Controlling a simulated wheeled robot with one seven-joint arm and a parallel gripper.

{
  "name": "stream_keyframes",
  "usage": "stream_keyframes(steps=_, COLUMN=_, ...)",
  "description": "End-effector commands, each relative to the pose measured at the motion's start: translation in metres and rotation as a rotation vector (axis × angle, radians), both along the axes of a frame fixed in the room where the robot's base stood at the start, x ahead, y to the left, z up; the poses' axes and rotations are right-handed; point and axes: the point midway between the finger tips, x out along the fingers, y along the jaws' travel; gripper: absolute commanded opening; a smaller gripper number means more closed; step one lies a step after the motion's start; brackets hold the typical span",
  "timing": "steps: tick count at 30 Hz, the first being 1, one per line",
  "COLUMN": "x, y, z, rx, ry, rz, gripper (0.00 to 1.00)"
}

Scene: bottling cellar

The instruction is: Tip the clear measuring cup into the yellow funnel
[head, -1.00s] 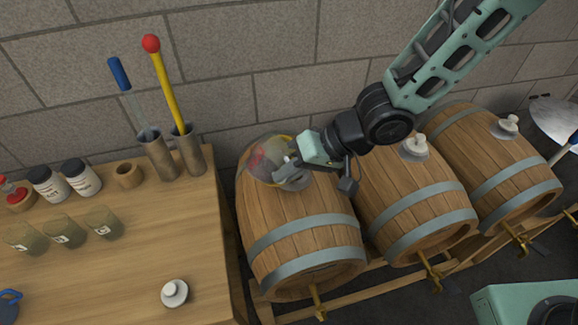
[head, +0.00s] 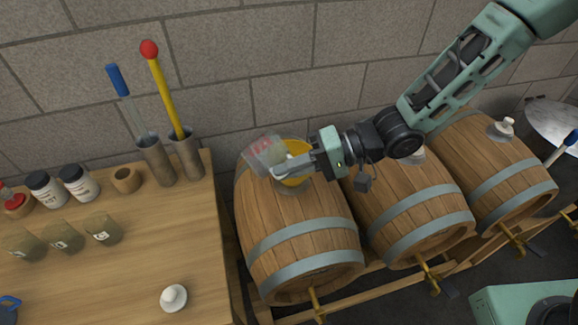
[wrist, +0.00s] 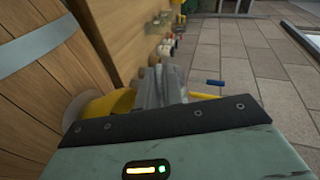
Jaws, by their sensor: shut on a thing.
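My gripper (head: 284,169) is shut on the clear measuring cup (head: 262,152), which has reddish markings. The cup is tilted and held just above and to the left of the yellow funnel (head: 297,181). The funnel stands on top of the leftmost barrel (head: 300,220), partly hidden behind my gripper. In the wrist view the funnel (wrist: 108,104) shows just left of my grey fingers. I cannot tell whether the cup touches the funnel or whether any liquid is flowing.
Two more barrels (head: 405,205) (head: 497,165), with pale bungs, lie to the right on a wooden rack. A wooden table (head: 120,275) at left holds jars, small cups, a loose bung (head: 174,297) and metal holders (head: 187,157) with tall tools. A block wall stands close behind.

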Motion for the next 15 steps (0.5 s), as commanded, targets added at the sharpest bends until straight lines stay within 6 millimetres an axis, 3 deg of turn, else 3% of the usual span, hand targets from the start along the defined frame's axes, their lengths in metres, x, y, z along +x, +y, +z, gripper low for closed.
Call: stream_keyframes(steps=15, x=0.0049, y=-0.0071, z=0.0068, rx=0.219, ry=0.14, rz=-0.003, gripper=0.0)
